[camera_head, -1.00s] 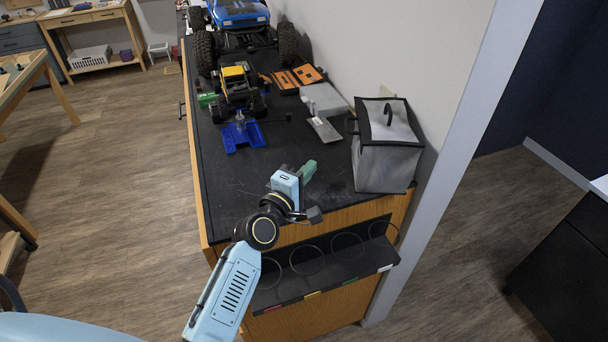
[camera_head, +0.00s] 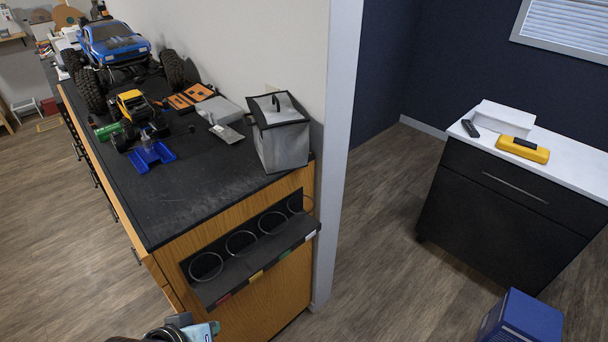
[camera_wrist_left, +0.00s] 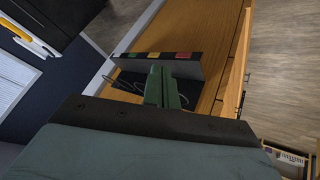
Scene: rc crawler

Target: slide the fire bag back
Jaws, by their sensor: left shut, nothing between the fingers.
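The fire bag (camera_head: 283,146) is a grey box-shaped bag with black trim and a black handle on its lid. It stands upright on the black bench top (camera_head: 190,200), at the right near corner beside the wall. My left wrist shows only as a small part at the bottom edge of the head view, below and in front of the bench. In the left wrist view the green fingers of my left gripper (camera_wrist_left: 164,88) are together and empty, with the bench's end face and ring holder behind them. The gripper is apart from the bag. My right gripper is not in view.
A ring holder (camera_head: 258,258) juts from the bench end. A grey case (camera_head: 219,110), small yellow crawler (camera_head: 133,105), blue tray (camera_head: 151,155) and big blue truck (camera_head: 115,45) stand further back. A dark cabinet (camera_head: 510,205) and blue box (camera_head: 522,318) are at right. The near bench top is clear.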

